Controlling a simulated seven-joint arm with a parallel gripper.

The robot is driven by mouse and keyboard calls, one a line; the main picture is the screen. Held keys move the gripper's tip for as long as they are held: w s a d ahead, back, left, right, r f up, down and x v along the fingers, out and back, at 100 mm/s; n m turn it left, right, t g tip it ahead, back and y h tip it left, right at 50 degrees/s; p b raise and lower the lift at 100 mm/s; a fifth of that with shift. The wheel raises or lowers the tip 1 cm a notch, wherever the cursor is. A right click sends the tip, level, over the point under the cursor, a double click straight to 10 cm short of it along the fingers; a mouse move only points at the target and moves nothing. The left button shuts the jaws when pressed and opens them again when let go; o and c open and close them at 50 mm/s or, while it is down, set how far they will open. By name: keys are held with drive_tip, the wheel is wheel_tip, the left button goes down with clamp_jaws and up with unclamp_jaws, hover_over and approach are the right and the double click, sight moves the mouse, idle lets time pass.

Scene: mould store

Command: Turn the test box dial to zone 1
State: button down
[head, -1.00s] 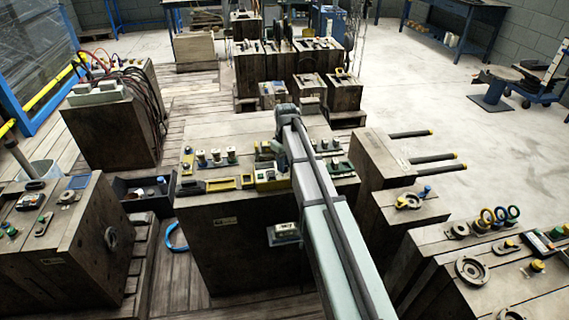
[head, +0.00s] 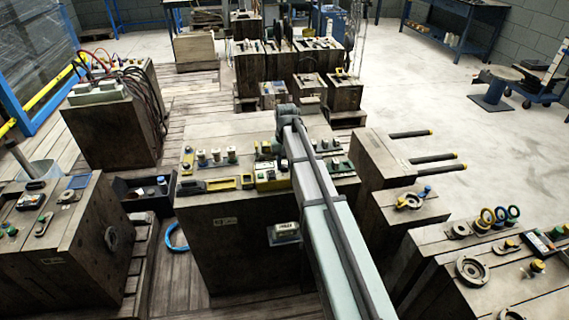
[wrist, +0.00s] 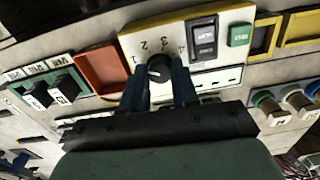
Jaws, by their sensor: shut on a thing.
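The test box shows in the wrist view with a pale face and a yellow edge (wrist: 138,40). Its dark round dial (wrist: 159,69) is ringed by the numbers 1 to 4, with 1 at the left and 4 at the right. My gripper (wrist: 159,76) is shut on the dial, one blue finger on each side. I cannot tell which number the dial's pointer faces. In the head view the yellow test box (head: 268,181) sits on the middle block, partly hidden by my arm, which also hides my gripper.
On the test box, a black rocker switch (wrist: 203,38) and a green button (wrist: 239,35) sit right of the dial. A red-orange tray (wrist: 100,70) and a green-framed switch unit (wrist: 50,92) lie to the left. Knobs (wrist: 297,98) stand at the right.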

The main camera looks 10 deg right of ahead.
sight(286, 166)
idle(0.4)
drive_tip(key=c, duration=0.8)
unclamp_jaws()
drive_tip(key=shift+c, duration=0.2)
wheel_tip(286, 166, up, 14)
drive_tip(key=shift+d, duration=0.15)
drive_tip(key=shift+d+f, duration=0.1)
